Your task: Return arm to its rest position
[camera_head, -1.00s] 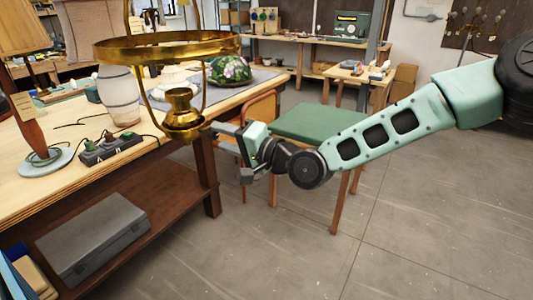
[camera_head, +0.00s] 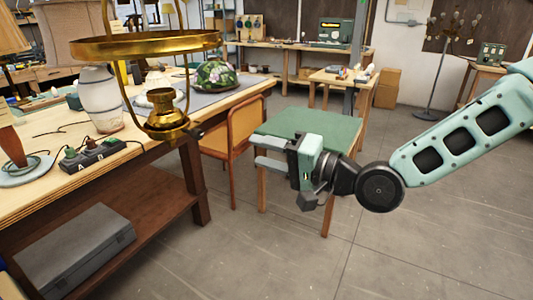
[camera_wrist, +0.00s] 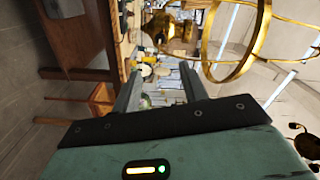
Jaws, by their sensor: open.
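My gripper (camera_head: 268,152) is open and empty in the head view. It is held in the air in front of the green-topped stool, to the right of the brass lamp frame (camera_head: 147,45) and apart from it. In the wrist view the two fingers of my gripper (camera_wrist: 158,80) stand apart with nothing between them. The brass lamp frame also shows in the wrist view (camera_wrist: 243,62), at the upper right. My arm reaches in from the right side of the head view.
A workbench (camera_head: 45,185) at the left bears a white jar (camera_head: 100,100), a socket strip (camera_head: 93,155) and a floral shade (camera_head: 214,75). A grey case (camera_head: 75,255) lies on its lower shelf. A green stool (camera_head: 310,128) and a wooden chair (camera_head: 245,130) stand behind my gripper. Floor at right is clear.

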